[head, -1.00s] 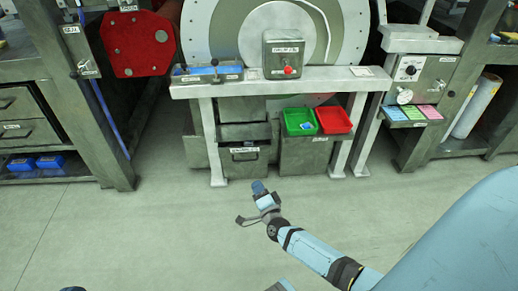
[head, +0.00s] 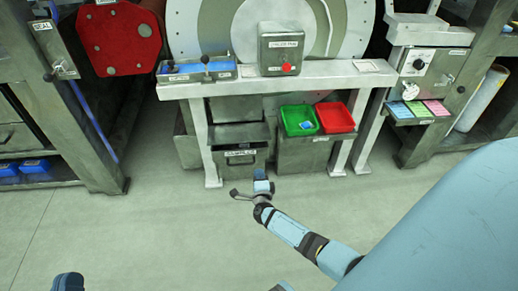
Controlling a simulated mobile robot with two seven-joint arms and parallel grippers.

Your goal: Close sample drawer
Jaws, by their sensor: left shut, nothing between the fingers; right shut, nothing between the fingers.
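The sample drawer (head: 240,161) is a grey metal box with a white label and a dark handle, under the bench at the middle. It stands pulled out, its dark inside showing above the front. My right gripper (head: 263,180), blue-tipped with a grey side lever, is shut and empty. It appears in front of and below the drawer's right side; I cannot tell whether it touches. My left gripper (head: 69,282) shows only as a dark blue end at the bottom left edge, far from the drawer; the rest is cut off.
A green bin (head: 299,120) and a red bin (head: 335,117) sit on a grey cabinet right of the drawer. White bench legs (head: 205,150) flank them. A control box with a red button (head: 287,68) stands above. The floor in front is clear.

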